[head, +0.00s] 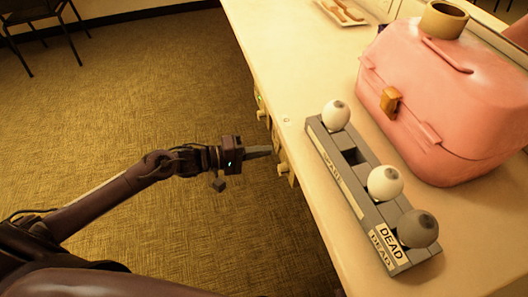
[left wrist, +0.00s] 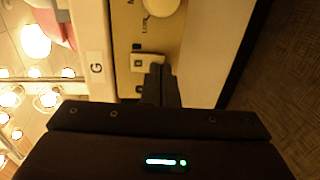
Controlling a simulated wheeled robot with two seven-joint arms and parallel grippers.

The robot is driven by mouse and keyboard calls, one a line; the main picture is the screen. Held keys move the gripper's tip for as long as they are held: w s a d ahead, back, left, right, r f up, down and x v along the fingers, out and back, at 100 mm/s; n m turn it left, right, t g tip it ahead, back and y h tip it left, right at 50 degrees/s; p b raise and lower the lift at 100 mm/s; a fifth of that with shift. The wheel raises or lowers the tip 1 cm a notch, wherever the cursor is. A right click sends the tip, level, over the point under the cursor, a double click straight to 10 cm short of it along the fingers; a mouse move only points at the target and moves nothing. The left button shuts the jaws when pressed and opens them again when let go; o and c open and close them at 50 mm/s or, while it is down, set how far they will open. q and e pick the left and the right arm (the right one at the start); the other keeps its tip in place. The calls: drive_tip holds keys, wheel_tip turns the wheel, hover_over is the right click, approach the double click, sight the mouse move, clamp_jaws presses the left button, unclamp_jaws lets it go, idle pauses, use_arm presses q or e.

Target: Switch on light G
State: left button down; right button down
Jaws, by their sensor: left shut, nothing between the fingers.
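A small pale switch (left wrist: 147,62) sits on that panel, close to my fingertips. In the head view, small pale fittings (head: 285,170) stick out from the counter's front edge. My left gripper (head: 262,152) is shut and empty, its tips pointing at that edge. In the left wrist view its fingers (left wrist: 162,85) overlap the switch's lower part; I cannot tell whether they touch. Which bulb is light G I cannot tell. My right gripper is not in view.
A grey rack (head: 352,188) marked DEAD holds three bulbs on the counter (head: 290,60). A pink case (head: 440,85) with a tape roll (head: 443,20) on top stands behind it. A round pale knob (left wrist: 160,5) is beyond the switch. Several lit bulbs (left wrist: 36,40) show at left.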

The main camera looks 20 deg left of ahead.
use_arm(q)
drive_tip(key=shift+w+d, duration=0.25)
drive_tip(key=shift+d, duration=0.1)
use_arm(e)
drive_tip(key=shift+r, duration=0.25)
use_arm(q)
drive_tip(key=shift+f, duration=0.1)
drive_tip(key=shift+w+d, duration=0.1)
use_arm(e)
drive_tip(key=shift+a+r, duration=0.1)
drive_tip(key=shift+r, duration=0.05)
